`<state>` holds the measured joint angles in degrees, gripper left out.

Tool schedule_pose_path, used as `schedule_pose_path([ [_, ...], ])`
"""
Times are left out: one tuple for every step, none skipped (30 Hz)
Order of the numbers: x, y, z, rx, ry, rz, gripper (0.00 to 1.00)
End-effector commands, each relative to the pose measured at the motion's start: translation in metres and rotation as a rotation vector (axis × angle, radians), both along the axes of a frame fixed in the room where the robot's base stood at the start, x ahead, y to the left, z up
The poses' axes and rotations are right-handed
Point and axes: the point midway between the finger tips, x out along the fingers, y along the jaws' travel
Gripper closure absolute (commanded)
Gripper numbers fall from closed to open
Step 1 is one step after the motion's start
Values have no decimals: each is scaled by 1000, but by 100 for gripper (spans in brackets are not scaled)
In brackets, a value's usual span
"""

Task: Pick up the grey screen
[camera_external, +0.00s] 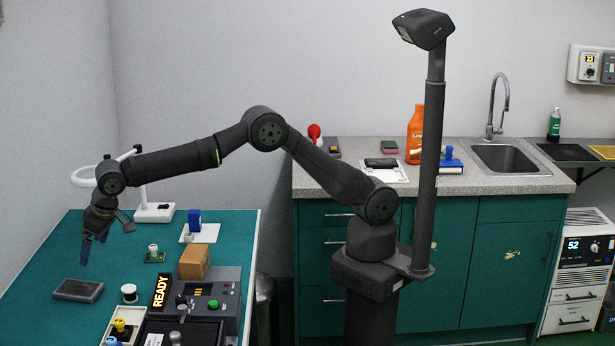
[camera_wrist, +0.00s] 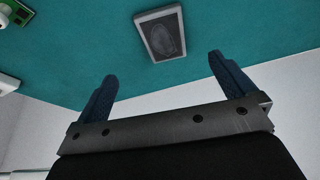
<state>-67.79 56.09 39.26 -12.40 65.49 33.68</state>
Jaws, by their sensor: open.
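The grey screen (camera_external: 78,290) is a flat, dark grey rectangular slab lying on the teal table (camera_external: 52,262), near its left side. In the wrist view the screen (camera_wrist: 161,34) has a pale frame and a dark face, beyond the fingertips and roughly between them. My gripper (camera_external: 93,258) points down above the table, behind the screen and apart from it. Its two blue fingers are spread wide in the wrist view (camera_wrist: 162,68), with nothing between them.
A white spool (camera_external: 129,293), a small green board (camera_external: 155,254) and a brown box (camera_external: 194,263) stand right of the screen. A control panel with a lit READY sign (camera_external: 161,291) is at the front right. Bare table lies around the screen.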

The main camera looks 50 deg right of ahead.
Motion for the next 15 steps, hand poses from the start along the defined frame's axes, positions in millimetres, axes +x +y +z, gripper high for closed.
schedule_pose_path([
  [4, 2, -13, -3, 1, -1, 0],
  [6, 4, -19, -3, 2, 1, 0],
  [8, 6, -27, -3, 2, 0, 0],
  [10, 8, -33, -3, 2, 0, 0],
  [12, 9, -39, -3, 2, 1, 0],
  [15, 11, -46, -2, 2, 0, 0],
  [17, 13, -52, -2, 2, 0, 0],
  [18, 14, -57, -2, 2, 0, 0],
  [21, 16, -63, -1, 2, 0, 0],
  [22, 17, -67, -1, 2, 0, 0],
  [23, 17, -70, -1, 2, 0, 0],
  [24, 18, -74, 0, 2, 0, 0],
  [25, 19, -76, 0, 1, 0, 0],
  [26, 19, -77, 0, 1, 0, 0],
  [26, 20, -79, 0, 1, 0, 0],
])
